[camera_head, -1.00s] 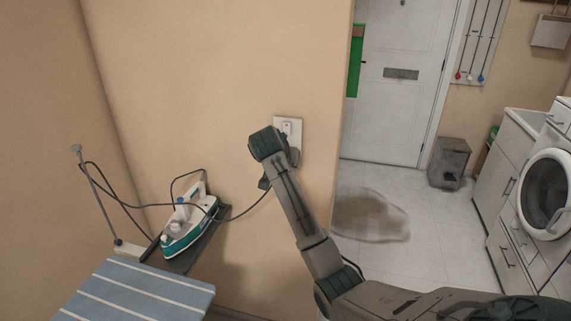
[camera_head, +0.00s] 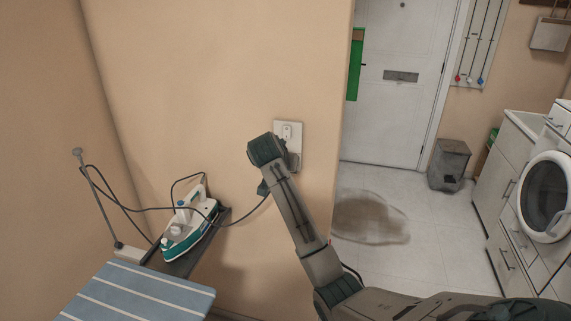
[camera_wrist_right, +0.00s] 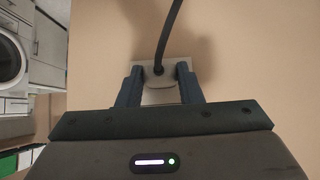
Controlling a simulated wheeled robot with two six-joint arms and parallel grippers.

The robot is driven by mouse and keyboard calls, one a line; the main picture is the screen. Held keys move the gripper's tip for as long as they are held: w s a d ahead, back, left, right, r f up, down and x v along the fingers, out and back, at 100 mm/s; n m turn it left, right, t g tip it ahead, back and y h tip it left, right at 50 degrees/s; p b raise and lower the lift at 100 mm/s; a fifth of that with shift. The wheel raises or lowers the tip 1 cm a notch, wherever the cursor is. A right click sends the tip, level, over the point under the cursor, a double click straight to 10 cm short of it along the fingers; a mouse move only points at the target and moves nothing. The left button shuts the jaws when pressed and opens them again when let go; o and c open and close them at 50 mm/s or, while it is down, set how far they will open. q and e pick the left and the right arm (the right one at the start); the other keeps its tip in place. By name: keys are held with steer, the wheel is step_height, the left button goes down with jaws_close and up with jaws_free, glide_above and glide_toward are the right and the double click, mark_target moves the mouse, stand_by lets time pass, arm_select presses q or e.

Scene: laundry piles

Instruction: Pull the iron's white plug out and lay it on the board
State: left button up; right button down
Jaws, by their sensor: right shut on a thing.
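The iron (camera_head: 190,224), white and teal, rests on the dark metal rest at the end of the blue striped ironing board (camera_head: 135,292). Its dark cord (camera_head: 238,217) runs right to the wall socket (camera_head: 287,131). In the wrist view my right gripper (camera_wrist_right: 160,84) is shut at the socket plate, with the pale plug (camera_wrist_right: 162,86) between its fingers and the cord rising from there. In the head view my arm hides the plug. I cannot tell whether its pins are still in the socket. My left gripper is not in view.
A grey bin (camera_head: 449,164), white cabinets and a washing machine (camera_head: 546,193) stand at the right. A brownish patch (camera_head: 370,217) lies on the tiled floor. The board's striped part is clear.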

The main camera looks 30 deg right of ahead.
steer(key=shift+s+a+p, duration=0.95)
steer(key=shift+s+a, duration=0.4)
steer(key=shift+a, duration=0.15)
